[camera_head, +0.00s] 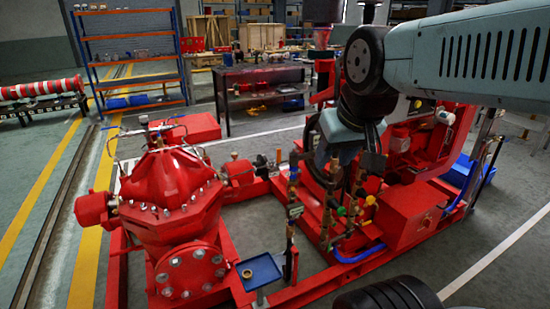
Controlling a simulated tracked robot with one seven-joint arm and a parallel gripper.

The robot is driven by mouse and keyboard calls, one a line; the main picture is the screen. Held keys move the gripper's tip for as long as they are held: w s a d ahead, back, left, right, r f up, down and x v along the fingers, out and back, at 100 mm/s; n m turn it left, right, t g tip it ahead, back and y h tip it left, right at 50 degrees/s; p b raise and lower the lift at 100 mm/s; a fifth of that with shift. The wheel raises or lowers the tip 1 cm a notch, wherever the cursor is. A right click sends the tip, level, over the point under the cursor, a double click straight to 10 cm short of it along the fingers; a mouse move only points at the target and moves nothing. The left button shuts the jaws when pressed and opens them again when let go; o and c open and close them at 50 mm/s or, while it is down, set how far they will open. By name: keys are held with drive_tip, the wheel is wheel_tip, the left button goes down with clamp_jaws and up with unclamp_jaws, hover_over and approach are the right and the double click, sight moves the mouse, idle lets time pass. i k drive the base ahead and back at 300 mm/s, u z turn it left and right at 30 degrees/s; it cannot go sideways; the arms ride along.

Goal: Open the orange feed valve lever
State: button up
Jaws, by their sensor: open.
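My arm reaches in from the upper right and bends down over the pumpset. My gripper (372,163) is a small dark shape at the lower end of the arm, above the pipework. It is open, and I see nothing held in it. Below it are brass valves and pipes (334,205) with small yellow, green and red handles. I cannot pick out the orange feed valve lever for certain among these small parts. My arm and gripper hide part of the pipework behind them. I cannot tell whether the gripper touches any of it.
A big red pump (168,190) stands at left on the red base frame (300,292). A small blue tray (260,270) stands at the front of the frame. A red box (412,212) is right of the valves. A workbench (262,88) and shelving (130,50) stand behind.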

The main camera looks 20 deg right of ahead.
sight(278, 151)
drive_tip(key=u, duration=0.65)
drive_tip(key=k, duration=1.3)
drive_tip(key=z, duration=0.9)
drive_tip(key=i, duration=1)
drive_tip(key=u, duration=0.1)
